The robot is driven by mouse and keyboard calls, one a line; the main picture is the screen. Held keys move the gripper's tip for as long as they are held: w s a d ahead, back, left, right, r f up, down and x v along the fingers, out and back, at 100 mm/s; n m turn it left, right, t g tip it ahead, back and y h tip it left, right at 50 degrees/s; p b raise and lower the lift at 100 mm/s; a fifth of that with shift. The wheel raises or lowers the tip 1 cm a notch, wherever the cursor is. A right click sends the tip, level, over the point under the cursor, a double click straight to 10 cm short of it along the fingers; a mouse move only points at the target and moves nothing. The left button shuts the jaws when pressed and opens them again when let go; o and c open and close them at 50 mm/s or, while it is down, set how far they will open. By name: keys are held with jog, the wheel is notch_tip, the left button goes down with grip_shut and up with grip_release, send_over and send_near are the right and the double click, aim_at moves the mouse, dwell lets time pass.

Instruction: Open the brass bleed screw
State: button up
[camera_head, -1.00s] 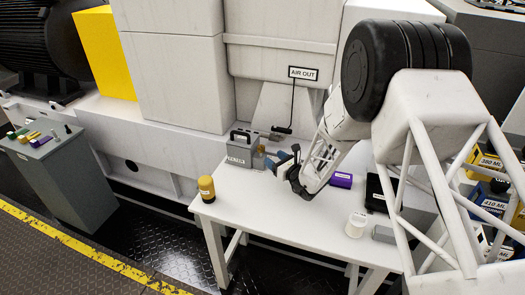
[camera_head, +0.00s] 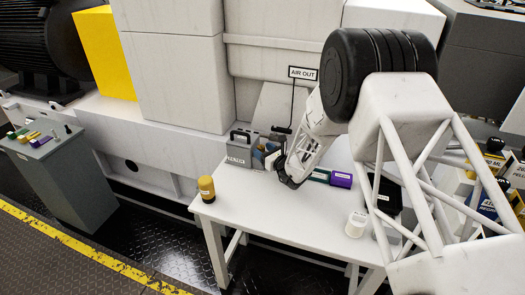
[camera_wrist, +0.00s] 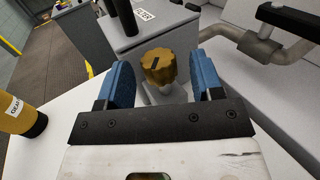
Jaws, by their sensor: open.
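The brass bleed screw (camera_wrist: 158,66) is a gold-coloured ridged knob with a dark slot on top. In the wrist view it sits between the two blue fingers of my gripper (camera_wrist: 162,85), with a gap on each side. The gripper is open. Behind the screw stands a grey box-shaped unit (camera_wrist: 150,40) with a dark handle; this unit also shows in the head view (camera_head: 240,148) on the white table. In the head view my gripper (camera_head: 270,157) is just right of the unit, and the screw is hard to make out there.
A yellow cylinder (camera_head: 206,188) with a dark base stands at the table's front left; it also shows at the wrist view's left (camera_wrist: 20,115). A purple box (camera_head: 341,179), a white cup (camera_head: 356,224) and a dark case lie right. The front middle of the white table (camera_head: 275,215) is clear.

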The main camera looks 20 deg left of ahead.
jog(key=shift+w+a, duration=0.2)
jog(key=shift+a, duration=0.2)
jog(key=c, duration=0.9)
jog(key=shift+w+n+g+y, duration=0.1)
jog(key=shift+n+g+y, duration=0.3)
jog(key=shift+n+g, duration=0.3)
jog(key=n+g, duration=0.1)
jog(key=g, duration=0.1)
jog(key=n+g+y, duration=0.1)
jog(key=g, duration=0.1)
jog(key=shift+w+d+f+n+g, duration=0.1)
jog(key=shift+w+n+g, duration=0.05)
jog(key=shift+n+g, duration=0.25)
jog(key=n+g, duration=0.2)
jog(key=g, duration=0.1)
jog(key=n+g, duration=0.2)
jog(key=g, duration=0.2)
jog(key=shift+w+n, duration=0.15)
jog(key=shift+n, duration=0.15)
jog(key=shift+g, duration=0.4)
